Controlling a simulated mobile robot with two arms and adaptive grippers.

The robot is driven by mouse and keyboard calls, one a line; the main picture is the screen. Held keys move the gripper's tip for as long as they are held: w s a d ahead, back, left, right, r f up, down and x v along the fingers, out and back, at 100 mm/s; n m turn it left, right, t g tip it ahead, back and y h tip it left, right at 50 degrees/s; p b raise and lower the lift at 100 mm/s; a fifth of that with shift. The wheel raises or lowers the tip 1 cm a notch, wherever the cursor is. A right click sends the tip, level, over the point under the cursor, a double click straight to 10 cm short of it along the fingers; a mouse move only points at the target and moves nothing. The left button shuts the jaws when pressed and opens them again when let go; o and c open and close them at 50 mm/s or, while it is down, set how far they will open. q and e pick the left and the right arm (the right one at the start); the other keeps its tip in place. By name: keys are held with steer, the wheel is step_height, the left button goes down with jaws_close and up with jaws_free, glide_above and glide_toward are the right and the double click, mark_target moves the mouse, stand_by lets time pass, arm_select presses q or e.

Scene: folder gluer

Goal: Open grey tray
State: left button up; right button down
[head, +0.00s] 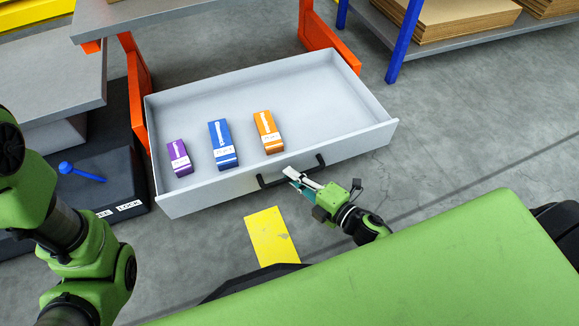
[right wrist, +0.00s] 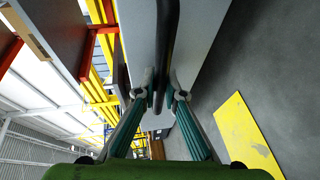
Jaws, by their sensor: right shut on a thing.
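The grey tray (head: 310,92) is a wide drawer, pulled out from between orange supports. Three small boxes lie in it: a purple one (head: 179,157), a blue one (head: 222,144) and an orange one (head: 268,131). A black bar handle (head: 270,182) runs along its front face. My right gripper (head: 297,178) is at the handle, shut on it. In the right wrist view the two fingers (right wrist: 160,92) close around the dark handle bar (right wrist: 166,45). My left gripper is out of the head view; only part of my left arm shows at the left.
A yellow plate (head: 268,236) lies on the floor in front of the tray. A dark low unit (head: 105,150) with a blue object (head: 82,172) stands at the left. A shelf with cardboard stacks (head: 455,18) stands at the upper right. Floor right of the tray is clear.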

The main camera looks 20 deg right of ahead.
steer(key=shift+s, duration=0.9)
steer(key=c, duration=2.1)
jaws_free()
steer(key=shift+s+d, duration=0.1)
steer(key=v, duration=1.1)
steer(key=shift+s+d, duration=0.15)
steer(key=shift+s, duration=0.2)
steer(key=shift+r, duration=0.1)
